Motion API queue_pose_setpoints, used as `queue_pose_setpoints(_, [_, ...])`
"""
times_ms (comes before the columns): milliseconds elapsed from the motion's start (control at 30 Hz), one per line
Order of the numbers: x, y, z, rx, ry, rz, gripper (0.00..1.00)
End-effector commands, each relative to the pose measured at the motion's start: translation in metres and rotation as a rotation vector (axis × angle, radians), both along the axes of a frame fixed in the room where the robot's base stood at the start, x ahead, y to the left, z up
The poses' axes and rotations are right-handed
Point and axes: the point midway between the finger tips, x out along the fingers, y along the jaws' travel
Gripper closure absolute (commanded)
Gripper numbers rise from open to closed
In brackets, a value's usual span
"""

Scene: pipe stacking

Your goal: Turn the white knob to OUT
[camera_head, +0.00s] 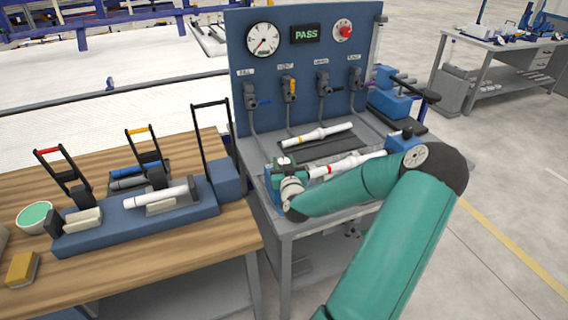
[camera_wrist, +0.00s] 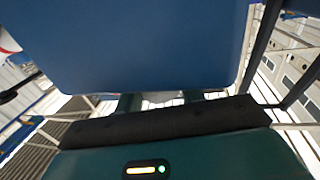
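I cannot pick out a white knob with an OUT mark in either view. My gripper (camera_head: 283,168) is at a blue fixture block (camera_head: 271,182) on the grey bench, at the left end of a white pipe with a red band (camera_head: 345,163). In the wrist view a large blue face (camera_wrist: 140,45) fills the upper middle and hides my fingertips. Two teal finger parts of my gripper (camera_wrist: 161,101) stand apart below it, with something pale between them. I cannot tell whether they touch it.
A blue panel (camera_head: 305,58) behind carries a gauge (camera_head: 262,40), a PASS display (camera_head: 305,34), a red knob (camera_head: 343,29) and several valves. Another white pipe (camera_head: 318,135) lies on a dark mat. A wooden table (camera_head: 225,236) with clamps is at left.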

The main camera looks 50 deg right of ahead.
Motion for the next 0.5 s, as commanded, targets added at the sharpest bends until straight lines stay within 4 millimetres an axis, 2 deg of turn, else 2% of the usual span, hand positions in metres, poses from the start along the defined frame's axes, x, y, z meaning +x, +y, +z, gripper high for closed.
queue_pose_setpoints(267, [-0.0006, -0.0005, 0.0, -0.001, 0.001, 0.007, 0.84])
queue_pose_setpoints(500, [-0.0009, -0.0012, 0.0002, -0.002, 0.002, 0.079, 0.84])
